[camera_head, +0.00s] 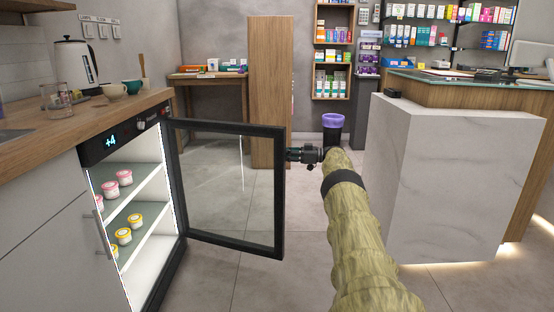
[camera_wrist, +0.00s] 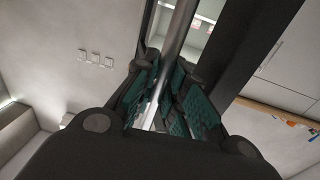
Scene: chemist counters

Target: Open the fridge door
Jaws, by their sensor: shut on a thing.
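The fridge (camera_head: 100,147) under the left counter has a lit display reading +4. Its glass door (camera_head: 277,190), in a dark frame, is swung wide open toward the middle of the room. The lit shelves hold several small jars with pink and yellow lids. My gripper (camera_head: 295,155) is at the door's outer edge, on the side away from the hinge. In the wrist view my gripper (camera_wrist: 160,100) has its green-padded fingers closed around a metal bar, the door handle (camera_wrist: 178,35). In the head view the handle itself is mostly hidden.
A wooden counter (camera_head: 40,125) with a kettle (camera_head: 75,65) and cups runs above the fridge. A white marble counter (camera_head: 440,180) stands at the right. A tall wooden panel (camera_head: 268,90) stands behind the door. The floor (camera_head: 265,285) in front is clear.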

